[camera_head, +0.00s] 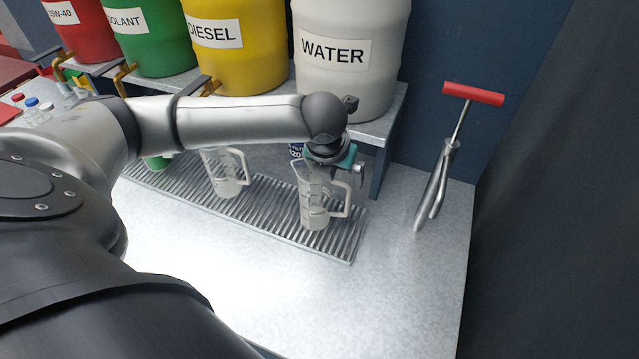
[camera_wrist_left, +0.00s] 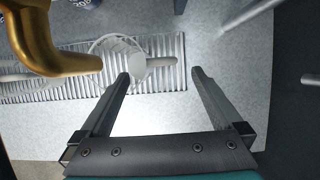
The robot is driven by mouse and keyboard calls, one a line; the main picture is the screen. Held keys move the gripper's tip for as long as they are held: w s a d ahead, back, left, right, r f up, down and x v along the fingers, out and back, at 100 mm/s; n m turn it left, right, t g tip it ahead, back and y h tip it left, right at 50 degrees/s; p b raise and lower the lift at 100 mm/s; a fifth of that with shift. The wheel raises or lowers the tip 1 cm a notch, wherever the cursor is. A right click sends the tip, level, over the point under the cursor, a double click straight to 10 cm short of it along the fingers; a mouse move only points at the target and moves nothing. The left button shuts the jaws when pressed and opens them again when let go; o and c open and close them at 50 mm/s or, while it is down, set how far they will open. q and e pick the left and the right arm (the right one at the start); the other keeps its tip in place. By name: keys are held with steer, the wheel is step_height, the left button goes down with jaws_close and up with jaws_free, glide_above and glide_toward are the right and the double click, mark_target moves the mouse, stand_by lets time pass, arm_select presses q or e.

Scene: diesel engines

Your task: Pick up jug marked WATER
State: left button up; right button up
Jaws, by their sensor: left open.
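A clear jug (camera_head: 314,208) stands upright on the drip grate beneath the white barrel marked WATER (camera_head: 345,55). Its handle points right, and I cannot read a mark on the jug itself. My left gripper (camera_head: 325,172) is above it, pointing down, and partly covers its top. In the left wrist view my left gripper (camera_wrist_left: 160,76) is open and empty. The jug (camera_wrist_left: 112,46) lies beyond the fingertips, with its handle between the two fingers' lines. I cannot tell how high the fingers are above it. My right gripper is not in view.
A second clear jug (camera_head: 225,175) stands left on the ridged grate (camera_head: 270,215). A brass tap (camera_wrist_left: 60,62) hangs close at upper left in the wrist view. A red-handled tool (camera_head: 437,185) stands at right. The front counter (camera_head: 330,300) is clear.

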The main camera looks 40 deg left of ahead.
mark_target(340, 182)
arm_select(q)
steer(key=shift+w+x, duration=0.1)
steer(key=shift+x, duration=1.45)
steer(key=shift+w+x, duration=0.15)
steer(key=shift+x, duration=1.4)
steer(key=shift+a+r, duration=0.1)
jaws_close()
